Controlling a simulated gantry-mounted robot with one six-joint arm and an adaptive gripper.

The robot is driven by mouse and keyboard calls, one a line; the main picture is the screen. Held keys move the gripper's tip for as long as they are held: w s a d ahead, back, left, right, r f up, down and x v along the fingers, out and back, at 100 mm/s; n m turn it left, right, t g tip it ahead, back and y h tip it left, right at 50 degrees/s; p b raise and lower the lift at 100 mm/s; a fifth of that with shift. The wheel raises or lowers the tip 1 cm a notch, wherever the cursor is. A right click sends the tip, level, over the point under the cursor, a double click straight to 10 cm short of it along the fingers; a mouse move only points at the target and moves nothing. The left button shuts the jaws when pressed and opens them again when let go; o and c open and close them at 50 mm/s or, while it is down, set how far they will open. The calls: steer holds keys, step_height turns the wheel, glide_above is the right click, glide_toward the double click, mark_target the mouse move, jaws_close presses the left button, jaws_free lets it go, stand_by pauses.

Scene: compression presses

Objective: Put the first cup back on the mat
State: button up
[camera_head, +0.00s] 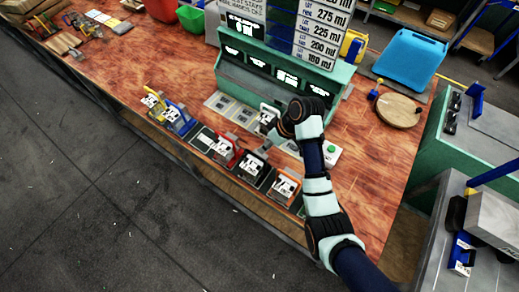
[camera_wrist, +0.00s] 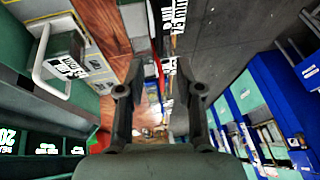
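A cup with a white handle and a printed label (camera_head: 267,117) stands in front of the green dispenser, beside my gripper. It also shows at the left of the wrist view (camera_wrist: 66,58), apart from my fingers. Along the bench's front edge stand a blue cup (camera_head: 178,118), a red cup (camera_head: 224,152), a dark grey cup (camera_head: 251,168) and an orange cup (camera_head: 283,187). Which cup is first cannot be told. My gripper (camera_wrist: 160,90) is open and empty, its fingers apart over the bench.
The green dispenser (camera_head: 279,80) with lit panels stands behind the cups. Pale square mats (camera_head: 224,104) lie before it. A green button (camera_head: 332,150) is right of my arm. A round wooden board (camera_head: 398,110) lies at the right.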

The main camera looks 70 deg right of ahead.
steer(key=shift+v, duration=1.05)
steer(key=w+a+r+n+t+h, duration=0.1)
steer(key=w+a+r, duration=0.2)
steer(key=w+a, duration=0.55)
steer(key=w+a+r+n+t+h, duration=0.1)
steer(key=w+a+r, duration=0.2)
steer(key=w+a, duration=0.55)
steer(key=s+a+r+t, duration=0.1)
steer(key=a+r+t, duration=0.2)
steer(key=a, duration=0.9)
steer(key=s+a+r+n+t+y, duration=0.1)
steer(key=s+a+r+t, duration=0.1)
steer(key=a+r, duration=0.7)
steer(key=a, duration=0.3)
steer(key=shift+s+n+t, duration=0.15)
steer(key=shift+n+t, duration=0.15)
steer(key=shift+t, duration=0.1)
steer(key=shift+r, duration=0.1)
